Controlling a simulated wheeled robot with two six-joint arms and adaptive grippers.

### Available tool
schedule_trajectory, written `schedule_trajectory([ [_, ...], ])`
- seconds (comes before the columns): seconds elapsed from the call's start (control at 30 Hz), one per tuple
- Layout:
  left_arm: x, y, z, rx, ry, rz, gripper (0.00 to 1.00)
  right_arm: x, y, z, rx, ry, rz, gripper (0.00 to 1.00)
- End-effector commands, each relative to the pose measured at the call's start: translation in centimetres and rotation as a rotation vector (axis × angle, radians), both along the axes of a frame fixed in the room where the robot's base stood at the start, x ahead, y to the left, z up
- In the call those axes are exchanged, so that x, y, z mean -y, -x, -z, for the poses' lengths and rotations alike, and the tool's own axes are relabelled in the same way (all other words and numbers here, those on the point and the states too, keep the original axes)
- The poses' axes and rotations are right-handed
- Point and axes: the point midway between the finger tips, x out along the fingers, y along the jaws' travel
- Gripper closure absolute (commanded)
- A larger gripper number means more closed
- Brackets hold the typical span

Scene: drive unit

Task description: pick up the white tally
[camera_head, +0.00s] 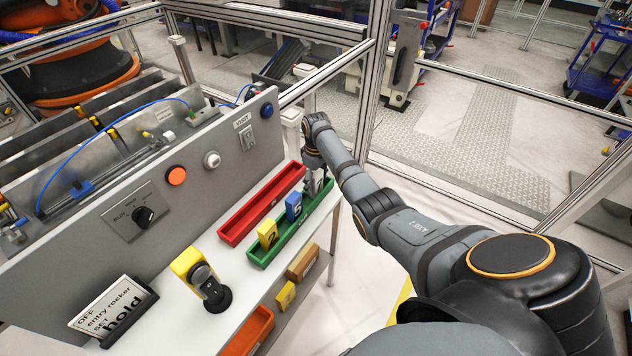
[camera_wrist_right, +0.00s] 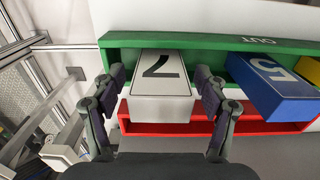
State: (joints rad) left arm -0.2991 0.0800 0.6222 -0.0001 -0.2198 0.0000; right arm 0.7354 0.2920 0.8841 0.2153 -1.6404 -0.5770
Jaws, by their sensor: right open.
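The white tally (camera_wrist_right: 161,85) with a dark number stands at the end of the green tray (camera_wrist_right: 200,41) marked OUT. My right gripper (camera_wrist_right: 158,80) is open, with one finger on each side of the white tally. I cannot tell whether the fingers touch it. In the head view my right gripper (camera_head: 315,178) is over the far end of the green tray (camera_head: 259,262) and hides most of the white tally. The blue tally (camera_head: 293,206) and yellow tally (camera_head: 267,234) stand in the same tray. My left gripper is not in view.
A red tray (camera_head: 236,230) lies beside the green one, close to the grey panel (camera_head: 213,203) with knobs and buttons. An orange bin (camera_head: 249,333) sits on the lower shelf.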

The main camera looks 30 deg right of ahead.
Motion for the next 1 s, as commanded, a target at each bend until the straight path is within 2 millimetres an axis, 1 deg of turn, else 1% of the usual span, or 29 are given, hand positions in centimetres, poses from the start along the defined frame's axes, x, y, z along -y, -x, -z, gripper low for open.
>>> schedule_trajectory([
  [0.17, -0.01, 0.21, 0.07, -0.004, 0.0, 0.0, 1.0, -0.01, -0.02, 0.04, 0.001, 0.0, 0.0, 0.26],
  [0.6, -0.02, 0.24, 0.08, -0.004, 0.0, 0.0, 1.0, 0.01, -0.01, 0.01, 0.001, 0.0, 0.0, 0.86],
  [0.87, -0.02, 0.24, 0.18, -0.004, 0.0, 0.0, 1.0, 0.01, -0.05, -0.08, 0.002, 0.0, 0.0, 0.87],
  [1.0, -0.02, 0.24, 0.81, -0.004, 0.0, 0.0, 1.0, 0.04, -0.12, -0.9, 0.005, 0.001, 0.0, 0.87],
])
